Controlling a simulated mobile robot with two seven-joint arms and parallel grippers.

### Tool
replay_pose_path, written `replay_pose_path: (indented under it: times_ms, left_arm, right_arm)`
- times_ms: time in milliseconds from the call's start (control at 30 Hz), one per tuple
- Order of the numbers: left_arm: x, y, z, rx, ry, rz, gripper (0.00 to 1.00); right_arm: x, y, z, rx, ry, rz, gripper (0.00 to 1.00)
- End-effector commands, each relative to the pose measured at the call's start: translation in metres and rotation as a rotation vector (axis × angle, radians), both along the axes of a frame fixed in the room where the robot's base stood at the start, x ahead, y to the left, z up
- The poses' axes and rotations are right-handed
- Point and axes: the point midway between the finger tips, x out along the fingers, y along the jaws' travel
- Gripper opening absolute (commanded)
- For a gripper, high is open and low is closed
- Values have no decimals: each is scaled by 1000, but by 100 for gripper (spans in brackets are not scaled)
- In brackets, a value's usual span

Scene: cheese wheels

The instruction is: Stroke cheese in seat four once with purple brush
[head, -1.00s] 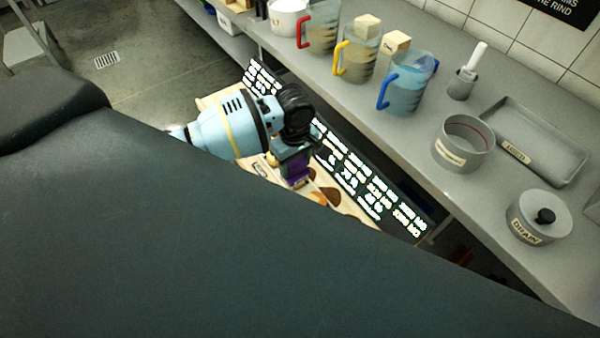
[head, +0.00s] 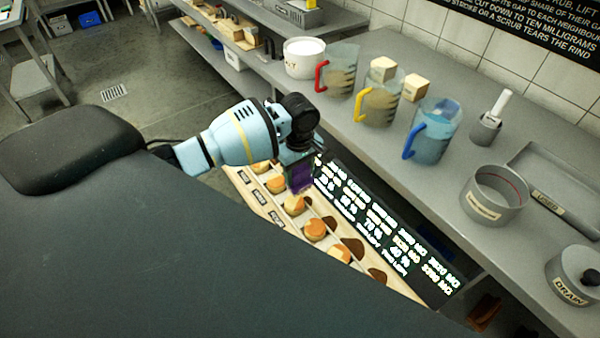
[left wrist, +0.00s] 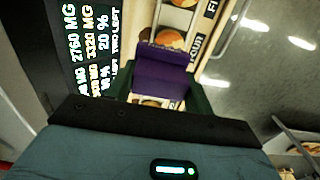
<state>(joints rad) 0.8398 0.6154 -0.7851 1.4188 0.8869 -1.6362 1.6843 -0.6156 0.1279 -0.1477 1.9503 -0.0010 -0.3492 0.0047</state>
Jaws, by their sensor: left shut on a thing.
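My left gripper (head: 300,172) is shut on the purple brush (head: 302,180) and holds it over the wooden rack (head: 395,285). In the left wrist view the purple brush (left wrist: 163,75) hides part of the rack. Several round orange-and-tan cheeses (head: 315,229) sit in a row on the rack. In the left wrist view a cheese (left wrist: 170,38) lies just beyond the brush, beside a label that seems to read FOUR (left wrist: 194,45). I cannot tell whether the bristles touch any cheese. My right gripper is not in view.
A black board with white readings (head: 385,230) stands along the rack's far side. Behind it the grey bench (head: 420,190) holds red-, yellow- and blue-handled jugs (head: 432,130), a grey pot (head: 494,193) and a DRAIN pot (head: 577,275). My dark body fills the lower left.

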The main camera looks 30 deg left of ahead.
Motion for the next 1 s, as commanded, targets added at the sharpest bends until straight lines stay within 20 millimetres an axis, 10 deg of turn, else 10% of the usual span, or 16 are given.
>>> replay_pose_path:
  times_ms: [1000]
  left_arm:
    - [1, 0, -41, 1, -4, 0, 34]
  right_arm:
    - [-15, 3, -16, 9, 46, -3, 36]
